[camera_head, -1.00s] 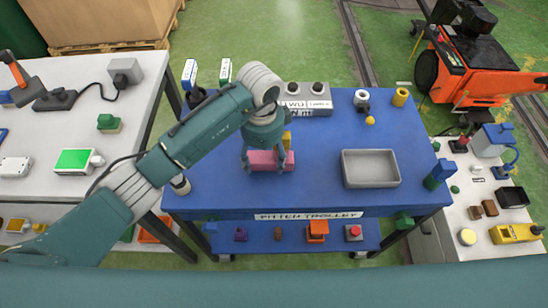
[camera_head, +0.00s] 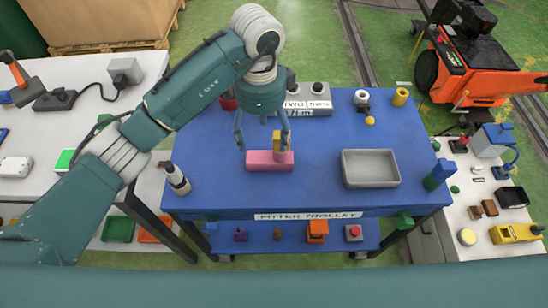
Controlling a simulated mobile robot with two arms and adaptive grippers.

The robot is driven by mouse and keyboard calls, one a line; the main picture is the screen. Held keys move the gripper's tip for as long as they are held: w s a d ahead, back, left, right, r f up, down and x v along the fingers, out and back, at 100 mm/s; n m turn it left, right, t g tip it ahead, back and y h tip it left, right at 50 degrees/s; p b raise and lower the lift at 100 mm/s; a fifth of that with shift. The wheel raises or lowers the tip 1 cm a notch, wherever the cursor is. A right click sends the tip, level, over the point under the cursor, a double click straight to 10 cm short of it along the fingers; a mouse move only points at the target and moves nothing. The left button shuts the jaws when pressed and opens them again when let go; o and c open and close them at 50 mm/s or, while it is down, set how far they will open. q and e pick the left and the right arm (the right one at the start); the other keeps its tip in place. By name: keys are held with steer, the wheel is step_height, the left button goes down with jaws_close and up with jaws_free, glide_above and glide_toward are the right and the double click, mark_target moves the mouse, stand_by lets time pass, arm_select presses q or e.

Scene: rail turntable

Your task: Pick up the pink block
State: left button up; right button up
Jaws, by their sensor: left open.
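The pink block (camera_head: 262,161) lies flat on the blue trolley top (camera_head: 320,180), left of its middle. A small yellow block (camera_head: 282,138) shows just behind it, partly hidden by a finger. My left gripper (camera_head: 263,148) is open above the pink block, its two fingers pointing down and spread apart. Its right finger overlaps the block's right end in the picture; I cannot tell whether they touch. Nothing is held. My right gripper is not in view.
A grey tray (camera_head: 370,185) stands on the trolley to the right. A grey control box (camera_head: 310,100) is at the back, and a white and black bottle (camera_head: 176,178) is at the left edge. A green and blue piece (camera_head: 438,174) is at the right edge.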

arm_select(q)
steer(key=shift+o, duration=0.2)
steer(key=shift+a+r, duration=0.15)
steer(key=shift+r, duration=0.1)
steer(key=h+b, duration=0.4)
steer(key=h, duration=0.1)
glide_toward(265, 160)
steer(key=f, duration=0.1)
steer(key=d+f+p, duration=0.1)
steer(key=d+f, duration=0.1)
steer(key=shift+w+y, duration=0.25)
steer(key=shift+y, duration=0.05)
steer(key=x, duration=0.1)
steer(key=p+x, duration=0.1)
steer(key=x, duration=0.1)
steer(key=p+x, duration=0.1)
steer(key=shift+s+f, duration=0.3)
steer(key=shift+f, duration=0.05)
steer(key=shift+d+f, duration=0.15)
steer(key=shift+f, duration=0.2)
steer(key=shift+c, duration=0.5)
